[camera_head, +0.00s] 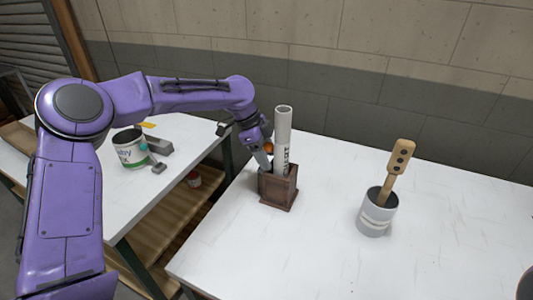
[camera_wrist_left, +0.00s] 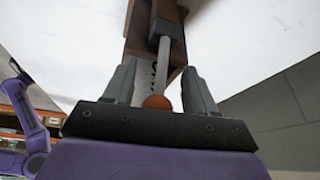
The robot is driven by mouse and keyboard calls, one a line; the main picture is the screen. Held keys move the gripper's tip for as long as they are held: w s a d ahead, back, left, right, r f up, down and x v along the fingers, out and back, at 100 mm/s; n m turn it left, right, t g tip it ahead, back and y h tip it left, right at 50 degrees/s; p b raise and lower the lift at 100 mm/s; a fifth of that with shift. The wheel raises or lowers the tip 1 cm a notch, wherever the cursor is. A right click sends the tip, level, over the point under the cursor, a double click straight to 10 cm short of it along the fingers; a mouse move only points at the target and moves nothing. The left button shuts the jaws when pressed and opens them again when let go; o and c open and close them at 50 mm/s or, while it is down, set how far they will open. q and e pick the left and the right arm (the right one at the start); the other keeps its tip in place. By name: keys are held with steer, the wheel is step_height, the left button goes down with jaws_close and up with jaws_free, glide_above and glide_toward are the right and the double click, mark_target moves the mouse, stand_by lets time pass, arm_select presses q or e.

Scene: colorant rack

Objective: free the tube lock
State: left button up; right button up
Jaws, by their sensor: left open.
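A brown box-like holder (camera_head: 279,187) stands on the white table with a pale tube (camera_head: 283,135) with dark lettering upright in it. A lever with an orange ball knob (camera_head: 268,147) is beside the tube, partly hidden by my left gripper (camera_head: 262,157). In the left wrist view, the grey lever rod (camera_wrist_left: 161,62) runs from a grey block on the brown holder (camera_wrist_left: 138,22) to the orange knob (camera_wrist_left: 157,102). The open fingers of my left gripper (camera_wrist_left: 160,77) are on either side of the rod, with gaps visible. My right gripper is out of view.
A grey cup (camera_head: 376,215) holding a wooden-handled tool (camera_head: 398,165) stands to the right. On another table at left are a labelled can (camera_head: 130,150) and a grey block (camera_head: 159,146). A wall runs behind. The white table (camera_head: 300,255) is clear in front.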

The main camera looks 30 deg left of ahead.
arm_select(q)
jaws_close()
